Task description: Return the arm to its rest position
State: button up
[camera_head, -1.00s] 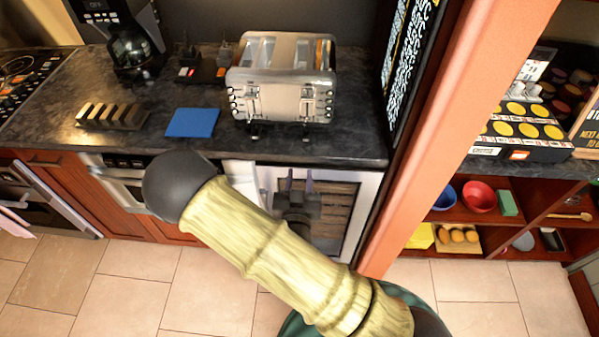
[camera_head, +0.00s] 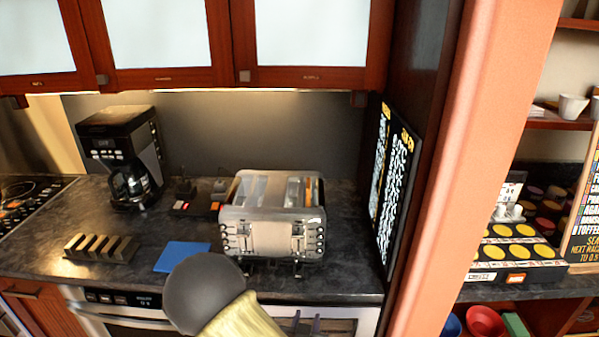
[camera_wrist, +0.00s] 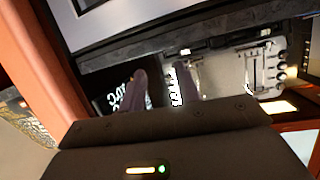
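My arm shows at the bottom of the head view, with its dark rounded joint in front of the counter's front edge. In the wrist view my gripper (camera_wrist: 160,85) is open, with a clear gap between the fingers and nothing held. The microwave drawer front (camera_head: 125,318) is under the counter at lower left, partly cut off and partly hidden by my arm.
A silver toaster (camera_head: 273,218) stands on the dark counter (camera_head: 200,225), with a blue mat (camera_head: 182,256), slotted block (camera_head: 100,247) and coffee maker (camera_head: 125,155) to its left. An orange post (camera_head: 470,150) rises right of the counter. Wall cabinets (camera_head: 312,45) hang above.

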jog(key=s+d+r+n+g+y, duration=0.2)
jog(key=s+d+r+g, duration=0.9)
jog(key=d, duration=0.2)
jog(key=shift+s+d+r+n+g+y, duration=0.15)
jog(key=shift+s+d+n+g+y, duration=0.15)
jog(key=shift+d+g, duration=0.1)
jog(key=shift+w, duration=0.1)
dwell(2.7)
